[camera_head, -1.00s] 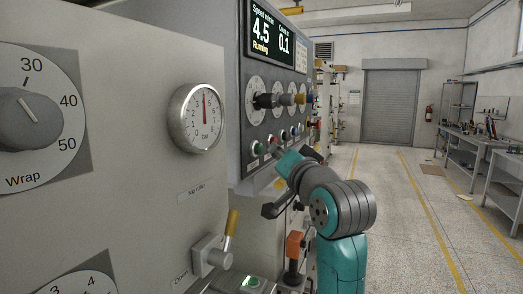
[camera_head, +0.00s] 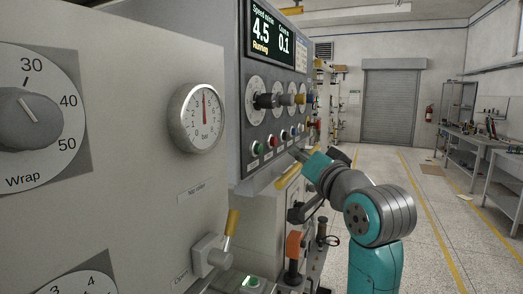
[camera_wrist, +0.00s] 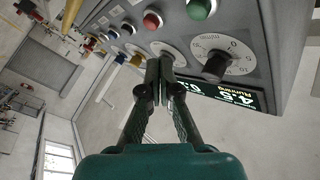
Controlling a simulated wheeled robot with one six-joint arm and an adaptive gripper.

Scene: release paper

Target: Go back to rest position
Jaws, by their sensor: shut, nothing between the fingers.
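My gripper (camera_wrist: 159,70) is shut and empty in the wrist view, its two fingers together in front of the machine's control panel (camera_wrist: 250,20). In the head view my arm reaches up from the lower right, and my gripper (camera_head: 299,153) is close to the row of buttons on the panel (camera_head: 262,112). I cannot tell the exact gap between the fingertips and the panel. The panel has dials with knobs, coloured buttons and a display (camera_head: 272,37) reading 4.5, "Running" and 0.1.
A round gauge (camera_head: 202,118) and a yellow-handled valve (camera_head: 212,250) stand out from the cabinet at the left. An orange-headed lever (camera_head: 294,244) is below the panel. The floor (camera_head: 440,205) at the right is open, with workbenches (camera_head: 490,150) beyond and a grey shutter door (camera_head: 392,105) behind.

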